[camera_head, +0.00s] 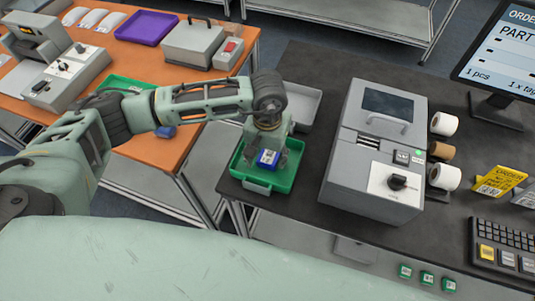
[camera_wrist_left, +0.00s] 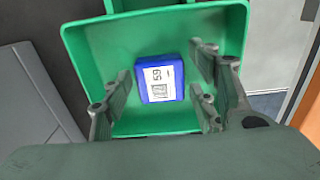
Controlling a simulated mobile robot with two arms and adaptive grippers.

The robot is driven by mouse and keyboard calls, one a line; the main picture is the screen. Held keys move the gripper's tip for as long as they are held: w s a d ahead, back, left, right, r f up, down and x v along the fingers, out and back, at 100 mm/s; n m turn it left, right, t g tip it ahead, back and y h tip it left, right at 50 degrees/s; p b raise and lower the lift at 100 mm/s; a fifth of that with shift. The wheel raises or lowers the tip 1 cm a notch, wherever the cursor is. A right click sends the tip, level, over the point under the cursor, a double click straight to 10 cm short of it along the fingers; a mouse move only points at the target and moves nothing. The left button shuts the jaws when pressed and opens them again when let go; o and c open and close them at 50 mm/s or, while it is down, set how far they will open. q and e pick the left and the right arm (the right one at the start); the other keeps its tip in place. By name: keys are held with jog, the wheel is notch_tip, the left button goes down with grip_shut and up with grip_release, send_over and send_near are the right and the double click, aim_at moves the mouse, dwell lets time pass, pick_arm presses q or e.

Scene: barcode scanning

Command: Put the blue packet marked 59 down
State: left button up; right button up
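The blue packet (camera_head: 268,158) has a white label; in the left wrist view the packet (camera_wrist_left: 160,84) reads 59 and lies face up against the floor of a green tray (camera_wrist_left: 92,62). The green tray (camera_head: 262,188) stands at the left end of the dark table. My left gripper (camera_head: 270,150) points down over the tray. In the left wrist view its fingers (camera_wrist_left: 160,82) are spread either side of the packet, with gaps showing, so it looks open. My right gripper is not in view.
A grey machine (camera_head: 378,150) with a knob stands right of the green tray. A grey tray (camera_head: 303,108) sits behind it. Label rolls (camera_head: 443,124), a monitor (camera_head: 500,60) and a keyboard (camera_head: 505,245) are further right. An orange table (camera_head: 150,62) is at left.

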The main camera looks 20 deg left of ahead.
aim_at(268, 158)
pick_arm(q)
jog(key=shift+o, duration=0.3)
jog(key=shift+r, duration=0.15)
notch_tip(268, 158, up, 12)
jog(key=b, duration=0.4)
jog(key=shift+s+f, duration=0.1)
jog(key=shift+f, duration=0.1)
